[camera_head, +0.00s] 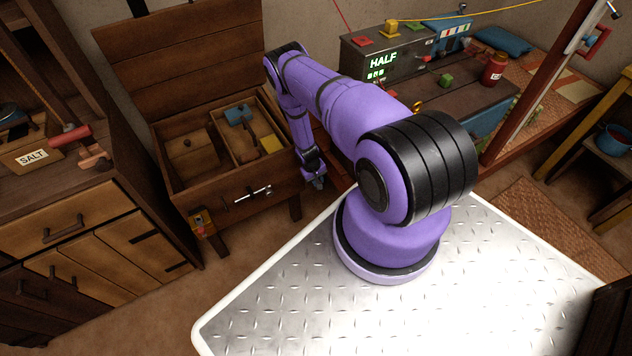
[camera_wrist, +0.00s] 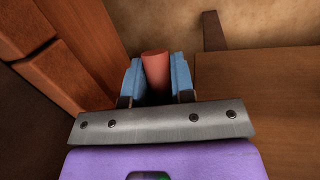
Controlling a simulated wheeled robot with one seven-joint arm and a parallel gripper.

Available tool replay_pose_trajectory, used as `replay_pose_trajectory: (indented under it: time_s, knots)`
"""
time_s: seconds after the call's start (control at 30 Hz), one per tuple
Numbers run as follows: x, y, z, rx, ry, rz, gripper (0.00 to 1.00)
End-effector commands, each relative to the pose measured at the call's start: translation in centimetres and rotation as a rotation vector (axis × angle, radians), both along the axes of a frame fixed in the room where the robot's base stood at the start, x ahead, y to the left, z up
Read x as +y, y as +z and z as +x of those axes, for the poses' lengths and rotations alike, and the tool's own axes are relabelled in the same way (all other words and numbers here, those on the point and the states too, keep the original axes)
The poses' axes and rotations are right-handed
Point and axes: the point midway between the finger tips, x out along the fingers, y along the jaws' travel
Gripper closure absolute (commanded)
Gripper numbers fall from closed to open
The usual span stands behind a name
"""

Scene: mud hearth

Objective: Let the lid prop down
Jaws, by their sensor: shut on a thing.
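A wooden chest (camera_head: 180,190) stands left of the middle with its plank lid (camera_head: 185,55) raised at the back. My gripper (camera_head: 317,183) is low beside the chest's right end. In the wrist view my gripper (camera_wrist: 157,80) has its blue fingers on both sides of a red round piece (camera_wrist: 155,70) and is shut on it. This piece seems to be the grip of the lid prop. The rest of the prop cannot be made out; my arm covers the chest's right back corner in the head view.
Inside the chest lie a blue-headed mallet (camera_head: 240,117) and a yellow block (camera_head: 268,144). A grey console (camera_head: 385,60) reading HALF and a red jar (camera_head: 494,67) are behind my arm. Floor shows in front of the chest.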

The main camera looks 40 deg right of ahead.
Motion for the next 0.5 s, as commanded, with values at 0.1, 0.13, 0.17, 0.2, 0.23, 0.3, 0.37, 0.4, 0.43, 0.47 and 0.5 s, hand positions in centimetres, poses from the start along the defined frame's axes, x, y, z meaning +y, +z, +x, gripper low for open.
replay_pose_trajectory:
  time_s: [0.1, 0.13, 0.17, 0.2, 0.23, 0.3, 0.37, 0.4, 0.43, 0.47, 0.5]
  knots:
    - [0.04, 0.45, -0.03, 0.026, 0.0, 0.007, 1.0]
    - [0.05, 0.51, -0.06, 0.03, 0.0, 0.008, 1.0]
    - [0.05, 0.57, -0.07, 0.033, 0.001, 0.009, 1.0]
    - [0.06, 0.61, -0.09, 0.038, 0.001, 0.01, 1.0]
    - [0.06, 0.64, -0.11, 0.04, 0.001, 0.01, 1.0]
    - [0.07, 0.67, -0.12, 0.042, 0.001, 0.012, 1.0]
    - [0.07, 0.68, -0.13, 0.042, 0.001, 0.012, 1.0]
    - [0.07, 0.67, -0.12, 0.042, 0.001, 0.012, 1.0]
    - [0.07, 0.67, -0.12, 0.042, 0.001, 0.011, 1.0]
    - [0.06, 0.67, -0.11, 0.042, 0.001, 0.011, 1.0]
    - [0.06, 0.67, -0.11, 0.042, 0.001, 0.011, 1.0]
